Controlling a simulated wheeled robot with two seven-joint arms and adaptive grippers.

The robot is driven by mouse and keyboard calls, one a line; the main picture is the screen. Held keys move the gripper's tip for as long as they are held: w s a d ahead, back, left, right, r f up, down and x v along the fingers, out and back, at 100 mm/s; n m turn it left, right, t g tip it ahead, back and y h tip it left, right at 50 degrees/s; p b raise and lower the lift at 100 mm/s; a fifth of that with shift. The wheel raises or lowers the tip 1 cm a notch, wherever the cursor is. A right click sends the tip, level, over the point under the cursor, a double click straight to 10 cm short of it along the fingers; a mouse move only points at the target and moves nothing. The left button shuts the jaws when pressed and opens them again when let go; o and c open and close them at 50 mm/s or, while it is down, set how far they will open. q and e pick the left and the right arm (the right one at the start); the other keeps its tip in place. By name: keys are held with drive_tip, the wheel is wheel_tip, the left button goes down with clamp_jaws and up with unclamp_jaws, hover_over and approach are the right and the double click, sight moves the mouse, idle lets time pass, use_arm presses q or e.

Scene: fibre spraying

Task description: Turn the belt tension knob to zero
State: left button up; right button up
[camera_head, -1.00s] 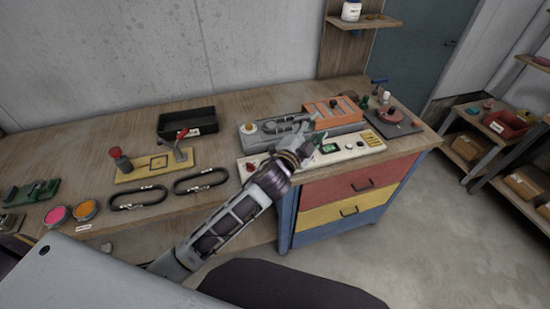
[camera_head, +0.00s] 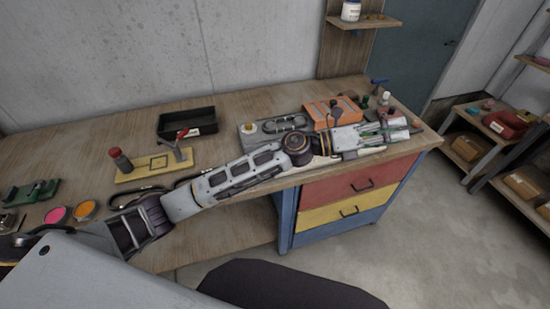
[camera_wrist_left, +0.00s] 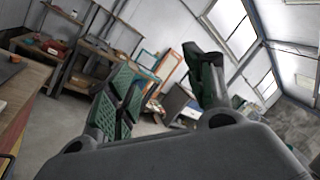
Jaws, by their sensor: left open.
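My left gripper (camera_head: 408,129) is stretched out to the right above the right end of the bench; it is open with nothing between its fingers. In the left wrist view the two green-padded fingers of my gripper (camera_wrist_left: 163,80) are spread apart, pointing out over the room rather than at the bench top. The pale control panel (camera_head: 322,161) along the bench front is mostly covered by my left arm, so its knobs and display are hidden. I cannot make out the belt tension knob. My right gripper is not in view.
Behind my arm sit an orange box (camera_head: 322,118) and a grey unit with a belt loop (camera_head: 285,124). A black tray (camera_head: 187,122) and a yellow fixture (camera_head: 148,170) stand further left. Coloured drawers (camera_head: 345,190) are below. A shelf (camera_head: 478,140) stands right, past open floor.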

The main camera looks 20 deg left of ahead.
use_arm(q)
drive_tip(key=a+f+m+g+y, duration=0.3)
drive_tip(key=f+m+g+y, duration=0.15)
drive_tip(key=f+m, duration=0.2)
drive_tip(key=a+f+m+g+y, duration=0.3)
drive_tip(key=f+m+y, duration=0.2)
drive_tip(key=f, duration=0.2)
drive_tip(key=w+a+m+y, duration=0.1)
drive_tip(key=w+a+y, duration=0.3)
drive_tip(key=a, duration=0.8)
drive_tip(key=w+a+m+t+y, duration=0.1)
drive_tip(key=w+a+y, duration=0.3)
drive_tip(key=a, duration=0.9)
drive_tip(key=shift+w+y, duration=0.35)
drive_tip(key=shift+y, duration=0.8)
drive_tip(key=shift+d+f+t, duration=0.1)
drive_tip(key=shift+t, duration=0.15)
wheel_tip(320, 180, down, 12)
drive_tip(key=shift+r+p, duration=0.1)
drive_tip(key=shift+p, duration=1.05)
drive_tip(key=shift+f, duration=0.95)
